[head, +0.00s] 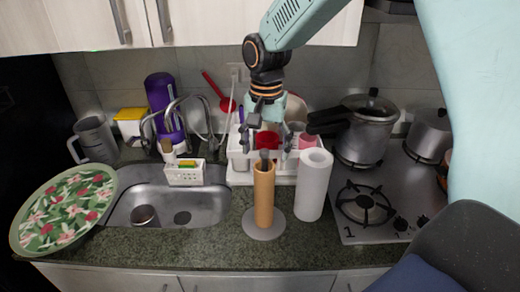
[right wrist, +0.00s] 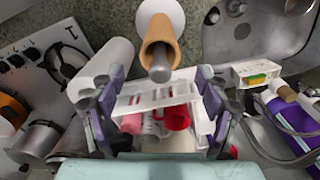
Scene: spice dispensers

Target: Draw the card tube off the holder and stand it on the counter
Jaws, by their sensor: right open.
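The brown card tube (head: 264,198) stands upright around the post of its holder. The holder's round grey base (head: 262,229) rests on the counter (head: 205,252), and the dark tip of its post (head: 264,155) shows above the tube. My right gripper (head: 266,138) hangs above the tube, pointing down, with its fingers apart and nothing between them. In the right wrist view, the tube (right wrist: 155,35) and the post (right wrist: 160,68) show beyond the open fingertips (right wrist: 160,82). My left gripper is not in view.
A white paper roll (head: 313,186) stands close to the right of the tube. A white dish rack (head: 240,168) is behind. The sink (head: 208,205) and patterned tray (head: 62,210) are left, the stove (head: 350,228) right. The front counter strip is clear.

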